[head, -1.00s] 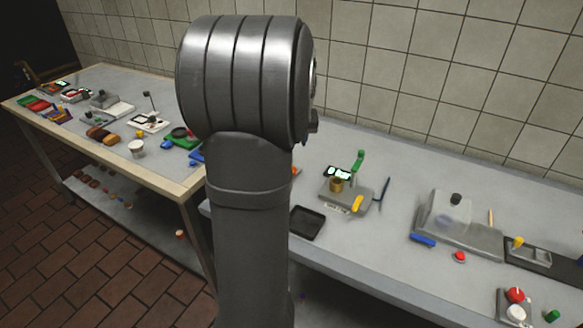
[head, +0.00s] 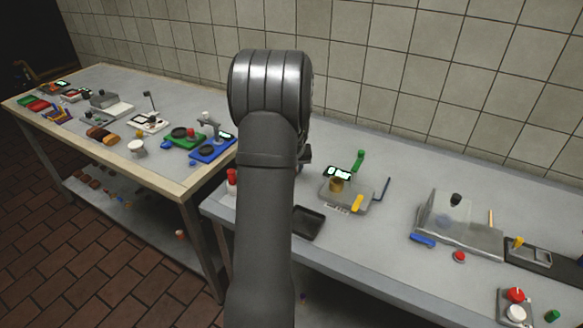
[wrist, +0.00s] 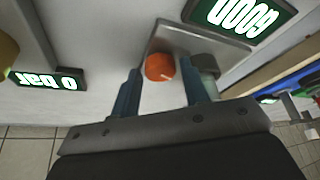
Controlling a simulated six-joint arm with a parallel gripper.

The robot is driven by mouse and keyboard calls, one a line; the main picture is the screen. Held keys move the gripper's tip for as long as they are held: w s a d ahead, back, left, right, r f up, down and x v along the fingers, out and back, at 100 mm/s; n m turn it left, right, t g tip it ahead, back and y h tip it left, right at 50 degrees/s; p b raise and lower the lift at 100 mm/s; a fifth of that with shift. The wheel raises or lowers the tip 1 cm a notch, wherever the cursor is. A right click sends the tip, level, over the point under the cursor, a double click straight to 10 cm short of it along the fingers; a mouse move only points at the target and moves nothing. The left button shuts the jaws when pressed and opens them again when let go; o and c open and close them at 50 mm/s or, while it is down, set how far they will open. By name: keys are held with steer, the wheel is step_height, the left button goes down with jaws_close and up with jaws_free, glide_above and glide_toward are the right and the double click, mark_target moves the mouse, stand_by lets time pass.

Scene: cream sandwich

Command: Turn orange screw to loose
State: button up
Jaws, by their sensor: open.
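The orange screw (wrist: 160,67) is a round orange head on a grey metal plate (wrist: 195,40) in the wrist view. My gripper (wrist: 163,80) is open, with one blue-grey finger on each side of the screw. The screw head lies between the fingertips; I cannot tell whether either finger touches it. In the head view my own arm hides the gripper and the screw.
A grey cylinder (wrist: 208,66) stands close by the right finger. Another display (wrist: 47,80) reads "0 bar" upside down at left. In the head view, a machine with a green lever (head: 359,160) and a black tray (head: 308,222) stand right of my arm.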

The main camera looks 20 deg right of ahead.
steer(key=c, duration=0.7)
steer(key=shift+d+n+y, duration=0.15)
steer(key=shift+n+y, duration=0.3)
steer(key=shift+n, duration=0.7)
steer(key=shift+d+n+y, duration=0.1)
steer(key=shift+n+y, duration=0.35)
steer(key=shift+n, duration=0.7)
steer(key=o, duration=0.7)
